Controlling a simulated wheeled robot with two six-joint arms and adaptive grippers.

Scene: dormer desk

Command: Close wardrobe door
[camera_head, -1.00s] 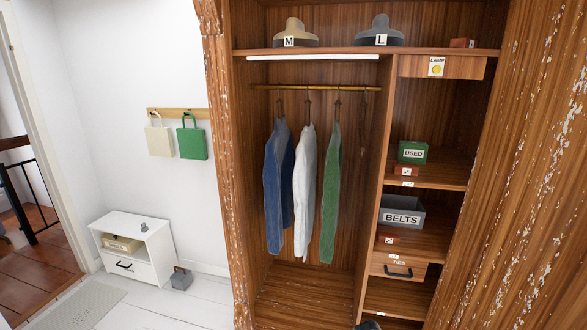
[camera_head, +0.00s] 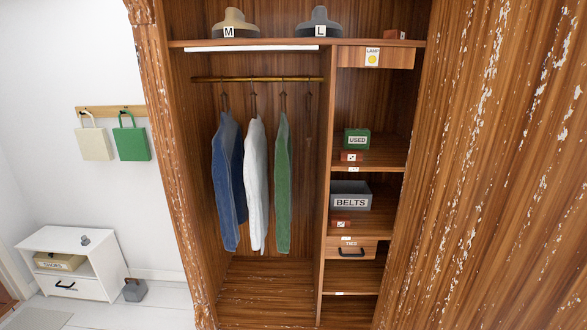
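The wooden wardrobe (camera_head: 160,150) stands open in front of me, its inside in full view. A large wooden panel with chipped white paint (camera_head: 490,180) fills the right side of the head view. It looks like the wardrobe door standing open, and its outer edge and any handle are out of frame. The left side of the opening shows only the carved frame, with no door seen there. Neither of my grippers is in view.
Inside hang a blue jacket (camera_head: 228,180), a white one (camera_head: 256,185) and a green one (camera_head: 283,185). Right shelves hold a belts box (camera_head: 350,190) and a ties drawer (camera_head: 352,254). A low white cabinet (camera_head: 95,270) and a grey weight-like object (camera_head: 135,290) stand at left.

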